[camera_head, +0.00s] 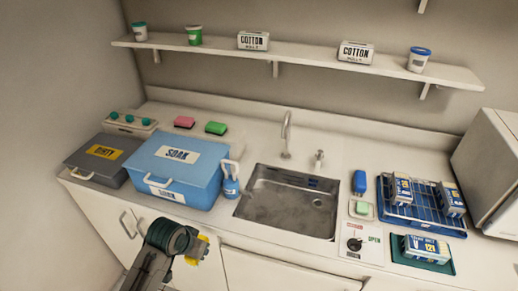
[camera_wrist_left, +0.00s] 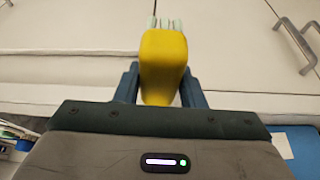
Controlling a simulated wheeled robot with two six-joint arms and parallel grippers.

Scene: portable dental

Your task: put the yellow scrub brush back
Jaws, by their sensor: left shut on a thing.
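The yellow scrub brush (camera_wrist_left: 164,62) is held between the two blue fingers of my left gripper (camera_wrist_left: 160,88). Its pale bristles show at the far end in the left wrist view. In the head view only a small yellow part of the brush (camera_head: 204,239) shows beside my left gripper (camera_head: 196,250). The gripper is low, in front of the cabinet doors and below the counter's front edge. My right gripper is not in view.
A blue SOAK box (camera_head: 198,186) and a grey DIRTY box (camera_head: 75,164) stand at the counter's left. The steel sink (camera_head: 270,208) is in the middle. A blue brush-like item (camera_head: 360,183), a blue rack (camera_head: 455,232) and a green tray (camera_head: 398,257) are at right.

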